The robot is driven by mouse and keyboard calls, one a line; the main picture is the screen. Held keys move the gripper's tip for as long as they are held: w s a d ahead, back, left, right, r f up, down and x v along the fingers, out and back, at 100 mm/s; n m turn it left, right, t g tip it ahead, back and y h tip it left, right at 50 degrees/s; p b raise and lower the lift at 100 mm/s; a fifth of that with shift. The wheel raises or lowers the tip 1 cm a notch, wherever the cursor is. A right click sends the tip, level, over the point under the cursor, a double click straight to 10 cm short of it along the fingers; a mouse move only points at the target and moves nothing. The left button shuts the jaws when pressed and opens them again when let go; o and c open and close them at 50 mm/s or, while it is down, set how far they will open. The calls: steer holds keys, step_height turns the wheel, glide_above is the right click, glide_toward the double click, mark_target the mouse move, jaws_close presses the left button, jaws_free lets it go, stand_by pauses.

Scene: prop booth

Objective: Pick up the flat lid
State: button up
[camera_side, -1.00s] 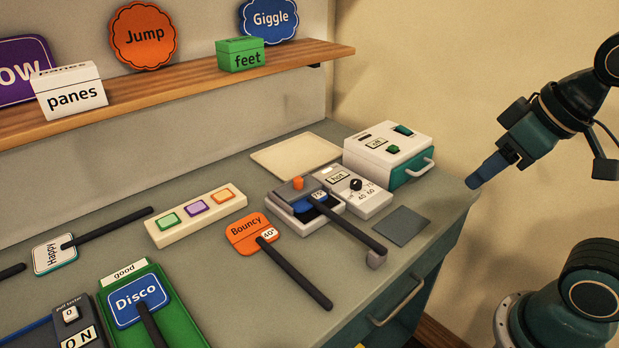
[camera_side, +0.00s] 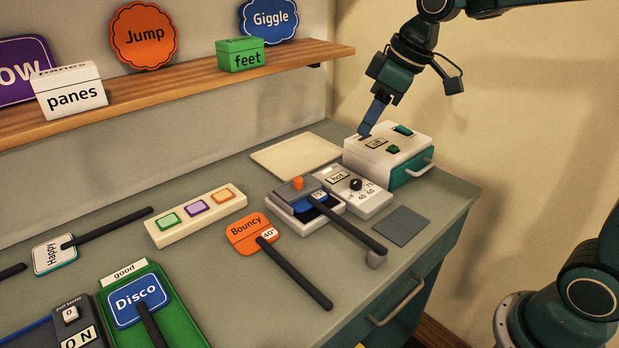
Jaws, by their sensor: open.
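No piece is marked as the flat lid, and I cannot tell which it is. A thin dark grey square plate (camera_side: 402,226) lies flat on the counter near its right front edge. A thin cream rectangular panel (camera_side: 290,157) lies flat at the back of the counter. My gripper (camera_side: 365,132) points down at the left rear top of a white box machine (camera_side: 408,150) with an "off" label. My gripper is open and nothing shows in it. I cannot tell if its tips touch the machine. It is well behind the grey plate and to the right of the cream panel.
A press (camera_side: 306,205) with a long dark handle and a dial unit labelled "hot" (camera_side: 362,195) stand beside the grey plate. An orange "Bouncy" paddle (camera_side: 246,232) and a three-button strip (camera_side: 165,236) lie further left. A wooden shelf (camera_side: 170,84) runs along the wall.

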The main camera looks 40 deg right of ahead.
steer(key=w+f+n+g+y, duration=0.1)
steer(key=w+f+n, duration=0.15)
steer(key=w, duration=0.35)
steer(key=w+f+n, duration=0.1)
steer(key=w+f, duration=0.3)
steer(key=w, duration=0.2)
glide_above(299, 178)
steer(key=s+d, duration=0.2)
steer(key=shift+m, duration=0.25)
steer(key=shift+a+f, duration=0.15)
steer(key=shift+f, duration=1.9)
steer(key=shift+a+f, duration=0.1)
steer(key=shift+f, duration=1.9)
steer(key=shift+w+f, duration=0.1)
steer(key=shift+x, duration=2.5)
steer(key=shift+a, duration=0.1)
jaws_close()
